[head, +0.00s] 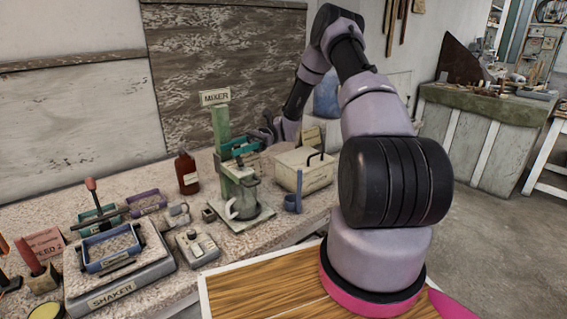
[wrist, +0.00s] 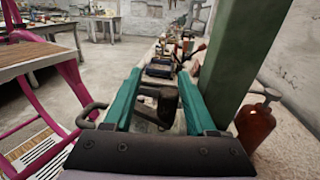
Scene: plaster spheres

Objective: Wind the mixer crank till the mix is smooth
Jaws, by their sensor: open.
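The mixer has a green post (head: 221,126) with a MIXER sign (head: 215,97) on top, and the post also stands right of my gripper in the wrist view (wrist: 248,60). A grey jug (head: 243,203) stands on its pale base, and the mix inside is not visible. My gripper (head: 238,148) is at the upper part of the mixer, beside the post. In the wrist view its teal fingers (wrist: 158,82) are open, with a dark crank part (wrist: 166,102) between them. I cannot tell whether either finger touches it.
A brown bottle (head: 187,172) stands left of the mixer. A shaker (head: 118,291) and a small switch box (head: 198,247) are at the left front. The wooden surface (head: 255,290) in front is clear.

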